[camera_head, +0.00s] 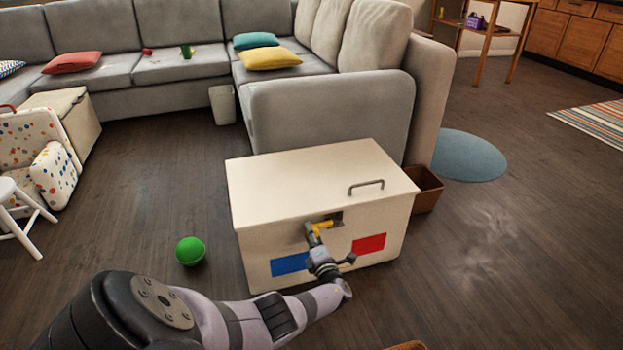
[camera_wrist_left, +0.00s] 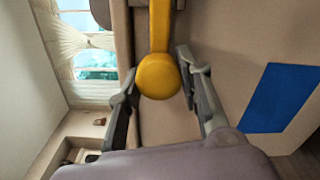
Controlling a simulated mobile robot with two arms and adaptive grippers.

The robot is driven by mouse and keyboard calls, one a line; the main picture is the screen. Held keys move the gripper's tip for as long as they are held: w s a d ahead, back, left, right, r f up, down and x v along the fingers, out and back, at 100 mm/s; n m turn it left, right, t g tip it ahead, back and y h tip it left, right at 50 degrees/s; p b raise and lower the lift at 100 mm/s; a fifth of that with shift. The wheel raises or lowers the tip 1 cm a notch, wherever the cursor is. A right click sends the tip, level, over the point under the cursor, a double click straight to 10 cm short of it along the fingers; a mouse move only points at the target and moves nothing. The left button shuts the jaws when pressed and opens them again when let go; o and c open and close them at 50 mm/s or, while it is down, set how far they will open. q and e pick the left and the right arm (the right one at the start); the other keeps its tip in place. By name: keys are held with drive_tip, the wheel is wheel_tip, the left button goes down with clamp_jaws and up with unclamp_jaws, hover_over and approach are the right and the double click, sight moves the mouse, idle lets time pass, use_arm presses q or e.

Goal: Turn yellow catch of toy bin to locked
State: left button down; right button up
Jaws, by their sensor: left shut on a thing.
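The toy bin (camera_head: 300,185) is a large cream box with a closed lid, standing on the floor before the sofa. Its yellow catch (camera_head: 323,225) sits at the top of the front face, just under the lid, against a dark metal plate. My left gripper (camera_head: 314,240) is at the catch and shut on it. In the left wrist view the catch (camera_wrist_left: 159,76) shows its rounded end between the two fingers. The front face has a blue patch (camera_head: 289,264) at left and a red patch (camera_head: 369,243) at right. My right gripper is not in view.
A lid handle (camera_head: 366,184) stands up near the bin's right front. A green ball (camera_head: 190,251) lies on the floor to its left. A brown box (camera_head: 428,189) stands close to its right side. The floor at right is clear.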

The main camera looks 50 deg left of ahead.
use_arm(q)
drive_tip(key=shift+a, duration=0.1)
idle(0.3)
drive_tip(key=c, duration=1.1)
unclamp_jaws()
drive_tip(key=v, duration=1.2)
